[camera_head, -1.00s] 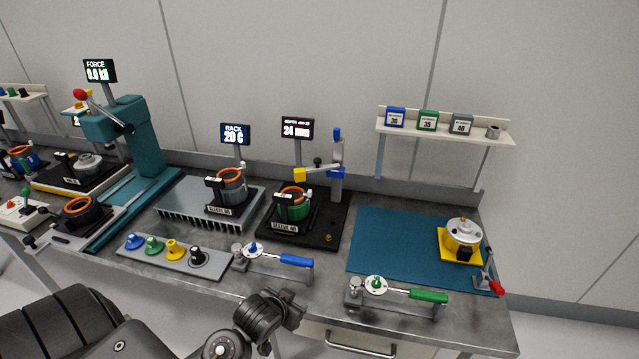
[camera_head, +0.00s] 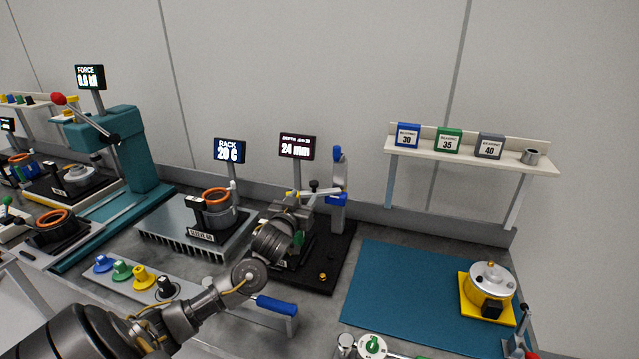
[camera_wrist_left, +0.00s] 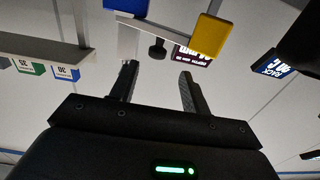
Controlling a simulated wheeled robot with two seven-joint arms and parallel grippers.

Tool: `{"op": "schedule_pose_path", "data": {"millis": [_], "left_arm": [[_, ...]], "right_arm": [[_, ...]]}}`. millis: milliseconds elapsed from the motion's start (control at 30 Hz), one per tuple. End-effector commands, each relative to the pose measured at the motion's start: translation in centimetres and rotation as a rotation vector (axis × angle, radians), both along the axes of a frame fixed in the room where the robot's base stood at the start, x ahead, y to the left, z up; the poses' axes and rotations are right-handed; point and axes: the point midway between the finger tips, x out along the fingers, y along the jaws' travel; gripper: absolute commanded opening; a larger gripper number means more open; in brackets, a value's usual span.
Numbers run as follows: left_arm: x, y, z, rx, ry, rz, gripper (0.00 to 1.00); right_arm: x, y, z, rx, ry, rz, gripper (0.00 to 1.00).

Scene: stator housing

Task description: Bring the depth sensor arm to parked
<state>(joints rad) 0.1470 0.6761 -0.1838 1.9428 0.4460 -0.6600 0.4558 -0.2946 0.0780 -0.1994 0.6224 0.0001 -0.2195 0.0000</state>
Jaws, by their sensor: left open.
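My left gripper (camera_head: 303,203) is in front of the arm in the head view and partly hides the yellow end and the green stator below. In the wrist view its fingers (camera_wrist_left: 158,80) are apart, with nothing held between them; the knob is beyond them. My right gripper is not in view.
The depth display (camera_head: 297,147) reads 24 mm. A finned rack (camera_head: 170,232) with a stator stands to the left. A blue mat (camera_head: 400,290) with a yellow-based part (camera_head: 490,285) lies to the right, mostly clear. A shelf (camera_head: 470,160) hangs at the back right.

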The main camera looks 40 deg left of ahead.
Motion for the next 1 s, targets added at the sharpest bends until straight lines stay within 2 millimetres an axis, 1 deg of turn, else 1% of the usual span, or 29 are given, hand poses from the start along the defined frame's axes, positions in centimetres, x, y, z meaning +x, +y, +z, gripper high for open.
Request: {"op": "schedule_pose_path", "data": {"millis": [167, 267, 400, 500, 600, 800, 1000], "left_arm": [[1.9, 0.3, 0.3, 0.000, 0.000, -0.003, 0.47], [3.6, 1.0, 0.4, 0.000, 0.000, -0.002, 0.47], [6.1, 2.0, 0.3, -0.001, 0.002, 0.000, 0.47], [7.6, 2.6, 0.3, 0.000, 0.002, 0.001, 0.47], [8.7, 3.0, 0.2, 0.000, 0.002, 0.001, 0.47], [9.9, 3.4, 0.0, -0.001, 0.002, 0.000, 0.47], [10.1, 3.4, -0.1, -0.001, 0.003, -0.001, 0.47]], "right_arm": [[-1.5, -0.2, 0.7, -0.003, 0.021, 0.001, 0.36], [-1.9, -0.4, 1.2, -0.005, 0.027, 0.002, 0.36], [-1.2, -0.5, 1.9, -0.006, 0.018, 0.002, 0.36], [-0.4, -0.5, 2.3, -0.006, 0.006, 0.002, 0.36], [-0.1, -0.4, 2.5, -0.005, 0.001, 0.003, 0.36], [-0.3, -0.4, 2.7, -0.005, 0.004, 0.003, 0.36], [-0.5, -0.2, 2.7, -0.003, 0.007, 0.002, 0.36]]}}
